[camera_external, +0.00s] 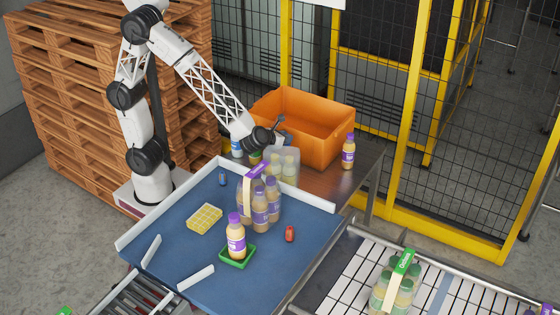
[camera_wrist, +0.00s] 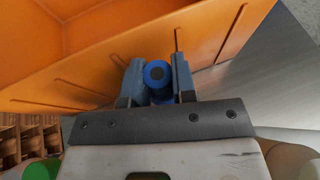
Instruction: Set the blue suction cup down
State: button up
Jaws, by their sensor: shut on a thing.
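The blue suction cup (camera_wrist: 157,74) shows in the wrist view between the two grey-blue fingers of my gripper (camera_wrist: 158,82), with its round blue end visible. My gripper is shut on it. In the external view my gripper (camera_external: 280,128) is raised at the near left side of the orange crate (camera_external: 304,154). The cup is too small to make out there. In the wrist view the crate's wall (camera_wrist: 85,75) lies just beyond the fingers. I cannot tell whether the cup touches anything besides the fingers.
Bottle packs (camera_external: 260,205) stand on the blue table (camera_external: 190,255), with a yellow block (camera_external: 205,218), a green tray (camera_external: 238,263) holding a bottle, a red item (camera_external: 290,233) and a small blue item (camera_external: 222,179). A single bottle (camera_external: 348,151) stands right of the crate. Metal surface beside it is bare.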

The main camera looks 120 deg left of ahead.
notch_tip(320, 180, down, 7)
jog(key=shift+f, duration=0.2)
jog(key=shift+f, duration=0.1)
jog(key=shift+f, duration=1.8)
jog(key=shift+f, duration=0.1)
jog(key=o, duration=0.9)
jog(key=shift+v, duration=1.1)
notch_tip(320, 180, up, 8)
jog(key=shift+d+f, duration=0.2)
jog(key=shift+d, duration=0.1)
jog(key=shift+s, duration=0.15)
